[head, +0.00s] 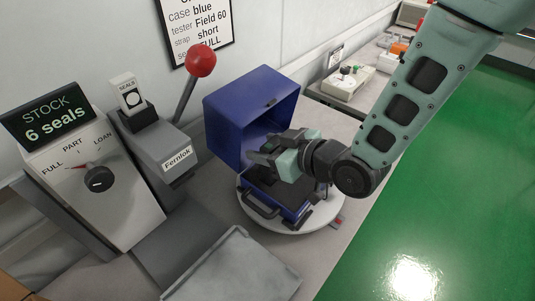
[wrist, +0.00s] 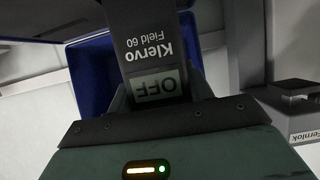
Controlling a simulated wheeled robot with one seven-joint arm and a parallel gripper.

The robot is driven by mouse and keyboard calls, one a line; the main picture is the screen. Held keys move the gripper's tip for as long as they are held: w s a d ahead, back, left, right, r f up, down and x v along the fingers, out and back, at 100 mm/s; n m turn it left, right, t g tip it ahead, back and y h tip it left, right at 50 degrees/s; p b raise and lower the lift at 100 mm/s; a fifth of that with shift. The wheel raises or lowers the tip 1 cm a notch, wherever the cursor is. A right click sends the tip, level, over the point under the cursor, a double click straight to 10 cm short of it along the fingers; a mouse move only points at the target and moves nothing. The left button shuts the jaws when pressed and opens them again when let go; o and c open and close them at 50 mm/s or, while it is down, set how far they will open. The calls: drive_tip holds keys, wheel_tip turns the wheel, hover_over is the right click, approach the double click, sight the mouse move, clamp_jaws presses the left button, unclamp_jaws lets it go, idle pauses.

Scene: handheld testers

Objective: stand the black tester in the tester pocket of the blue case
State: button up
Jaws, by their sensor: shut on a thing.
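The black tester (wrist: 145,45), marked "Klervo Field 60" with an "OFF" display, is held between the fingers of my gripper (wrist: 160,92) in the wrist view. The blue case (head: 235,125) stands open in the head view, its lid raised, on a round white turntable (head: 312,223). My gripper (head: 270,158) is over the case's open lower part, in front of the lid. Blue case walls (wrist: 88,75) show behind the tester in the wrist view. The tester's far end and the pocket are hidden, so I cannot tell whether the tester is in the pocket.
A grey press with a red-knobbed lever (head: 201,60), marked "Fernlok", stands left of the case. A dial box (head: 98,180) and a "6 seals" display (head: 50,122) are farther left. A grey tray (head: 235,270) lies in front. A beige device (head: 348,85) sits behind right.

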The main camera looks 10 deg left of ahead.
drive_tip(key=shift+f, duration=0.2)
drive_tip(key=o, duration=0.8)
drive_tip(key=shift+c, duration=0.2)
drive_tip(key=shift+d, duration=0.1)
drive_tip(key=v, duration=0.6)
drive_tip(key=shift+d, duration=0.1)
drive_tip(key=p+v, duration=0.5)
drive_tip(key=p, duration=0.8)
drive_tip(key=shift+s+d+r, duration=0.2)
